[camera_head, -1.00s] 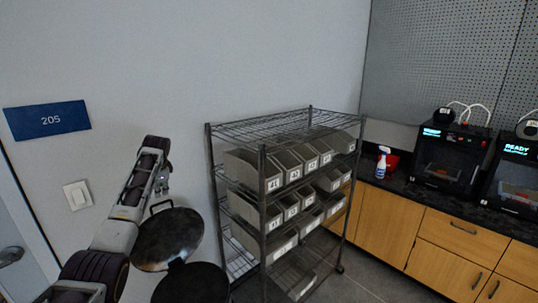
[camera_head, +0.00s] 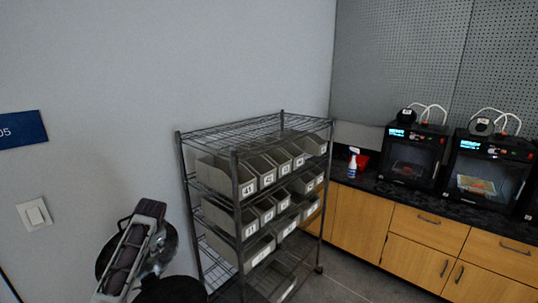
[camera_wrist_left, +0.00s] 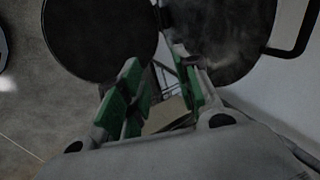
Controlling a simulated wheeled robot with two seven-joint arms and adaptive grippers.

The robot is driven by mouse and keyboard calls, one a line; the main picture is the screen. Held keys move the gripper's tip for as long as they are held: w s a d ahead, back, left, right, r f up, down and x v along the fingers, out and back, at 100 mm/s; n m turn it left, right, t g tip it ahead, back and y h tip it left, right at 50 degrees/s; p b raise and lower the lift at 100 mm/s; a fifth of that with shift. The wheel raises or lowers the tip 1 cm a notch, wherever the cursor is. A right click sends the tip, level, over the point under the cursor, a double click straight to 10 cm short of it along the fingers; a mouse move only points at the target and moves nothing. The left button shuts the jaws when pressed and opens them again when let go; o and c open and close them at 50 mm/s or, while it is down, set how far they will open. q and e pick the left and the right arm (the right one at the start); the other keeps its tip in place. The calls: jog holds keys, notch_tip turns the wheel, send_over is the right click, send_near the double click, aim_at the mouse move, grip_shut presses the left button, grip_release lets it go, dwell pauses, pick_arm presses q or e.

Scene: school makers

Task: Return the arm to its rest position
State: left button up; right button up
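My left arm (camera_head: 128,257) comes in from the bottom left of the head view and reaches up in front of dark round discs. Its gripper is mostly hidden behind the arm there. In the left wrist view my left gripper (camera_wrist_left: 160,88) shows two green-padded fingers, spread apart with nothing between them. One dark disc (camera_wrist_left: 98,35) lies beyond the left finger, and a second, shinier disc (camera_wrist_left: 225,40) lies beyond the right one. I cannot tell whether the fingers touch them. My right arm and gripper do not show.
A wire shelf rack (camera_head: 235,143) with numbered grey bins (camera_head: 244,184) stands right of the arm. Wooden cabinets (camera_head: 358,222) carry two 3D printers (camera_head: 414,155), a spray bottle (camera_head: 352,167) and a red bin (camera_head: 361,160). The wall with a light switch (camera_head: 34,214) is at left.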

pick_arm(q)
jog(key=s+d+f+n+h, duration=0.1)
jog(key=s+d+f, duration=0.5)
jog(key=s, duration=0.2)
jog(key=s+d+f+n+h, duration=0.1)
jog(key=s+d+f, duration=0.45)
jog(key=s, duration=0.25)
jog(key=s+d+r+n+h, duration=0.15)
jog(key=s+d, duration=0.25)
jog(key=s, duration=0.7)
jog(key=s+d+r+n+h, duration=0.15)
jog(key=s+d, duration=0.35)
jog(key=s, duration=0.7)
notch_tip(320, 180, down, 33)
jog(key=s+g+y, duration=0.1)
jog(key=s+g, duration=0.1)
jog(key=s+a+f, duration=0.2)
jog(key=s+f, duration=0.8)
jog(key=s, duration=0.1)
jog(key=s+a+f, duration=0.2)
jog(key=s+f, duration=0.9)
jog(key=shift+s+g, duration=0.2)
jog(key=shift+g, duration=0.2)
jog(key=shift+w, duration=0.15)
